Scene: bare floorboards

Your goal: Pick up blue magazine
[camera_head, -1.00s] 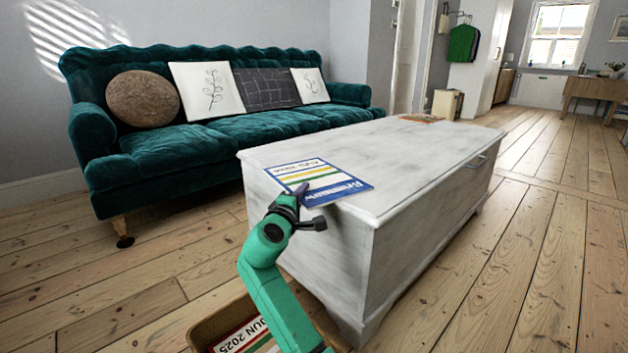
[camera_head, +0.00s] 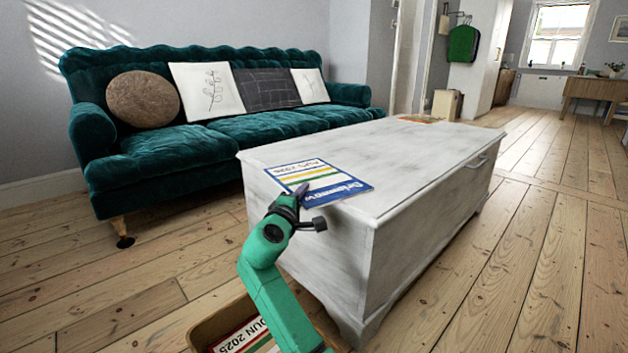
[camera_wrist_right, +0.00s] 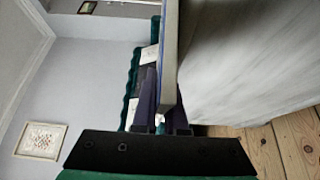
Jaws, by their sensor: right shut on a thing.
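The blue magazine (camera_head: 325,178) lies on the white chest (camera_head: 420,150) at its near end. It has a blue band, a white cover and yellow and green stripes. My right gripper (camera_head: 299,191) is at the magazine's near edge, shut on it. In the right wrist view the magazine (camera_wrist_right: 169,50) shows edge-on as a thin slab between the dark fingers (camera_wrist_right: 163,112). The magazine still looks level with the chest top. My left gripper is out of view.
A box (camera_head: 200,332) with another magazine (camera_head: 240,338) marked JUN 2025 is on the floor at the bottom, near my right arm. A green sofa (camera_head: 250,125) stands behind the chest. An orange item (camera_head: 420,119) lies at the chest's far end. Floor to the right is clear.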

